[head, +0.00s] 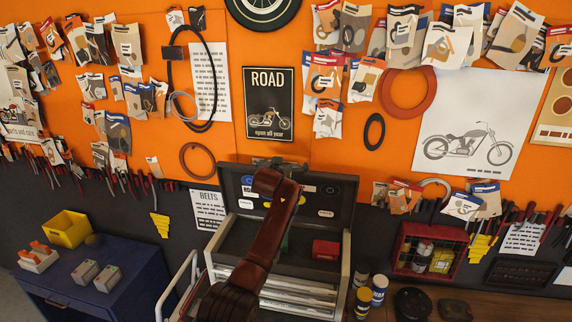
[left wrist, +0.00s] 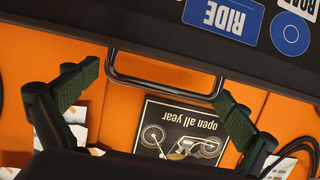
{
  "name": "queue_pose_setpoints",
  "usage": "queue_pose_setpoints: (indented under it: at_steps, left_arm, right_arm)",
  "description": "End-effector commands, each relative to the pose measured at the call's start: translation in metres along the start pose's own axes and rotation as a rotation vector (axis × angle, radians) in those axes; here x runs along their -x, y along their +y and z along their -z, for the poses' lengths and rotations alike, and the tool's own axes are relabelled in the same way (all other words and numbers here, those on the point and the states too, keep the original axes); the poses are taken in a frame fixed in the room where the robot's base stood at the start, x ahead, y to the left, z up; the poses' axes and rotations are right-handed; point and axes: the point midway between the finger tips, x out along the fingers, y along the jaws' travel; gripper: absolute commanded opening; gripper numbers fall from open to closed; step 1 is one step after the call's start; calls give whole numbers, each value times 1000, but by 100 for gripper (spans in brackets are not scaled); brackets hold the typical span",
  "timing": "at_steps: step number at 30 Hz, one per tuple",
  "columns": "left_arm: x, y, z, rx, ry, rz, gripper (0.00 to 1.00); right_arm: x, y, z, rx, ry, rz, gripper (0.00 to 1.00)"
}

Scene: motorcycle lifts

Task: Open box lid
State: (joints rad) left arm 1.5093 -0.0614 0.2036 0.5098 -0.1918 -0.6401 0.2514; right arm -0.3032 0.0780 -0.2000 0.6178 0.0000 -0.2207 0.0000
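The box is a tool chest (head: 300,285) with light metal drawer fronts, standing in the middle of the head view. Its dark lid (head: 312,208) stands raised, with stickers on its inner face and the open top compartment below. In the left wrist view the lid (left wrist: 160,28) fills the top, with a metal handle (left wrist: 165,88) on its edge. My left gripper (left wrist: 157,86) is open, its fingers apart on either side of the handle, not closed on it. In the head view my left arm covers part of the lid and mostly hides the gripper. My right gripper is out of view.
A red case (head: 326,250) lies in the chest's top compartment. A blue cabinet (head: 140,280) with a yellow bin (head: 68,228) stands left. Cans (head: 379,288) and a red basket (head: 427,250) are at right. The orange pegboard wall with a poster (head: 269,103) is close behind the lid.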

Motion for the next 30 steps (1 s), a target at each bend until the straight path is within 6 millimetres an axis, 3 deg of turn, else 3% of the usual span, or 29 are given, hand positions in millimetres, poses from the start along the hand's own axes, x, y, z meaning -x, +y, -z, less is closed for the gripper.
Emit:
queue_pose_setpoints:
  at_steps: [14, 30]
  left_arm:
    - [9, 3, 2, -3, 3, -2, 100]
    - [69, 2, 1, -2, 4, -1, 100]
  right_arm:
    - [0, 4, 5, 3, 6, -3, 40]
    - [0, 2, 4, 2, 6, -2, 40]
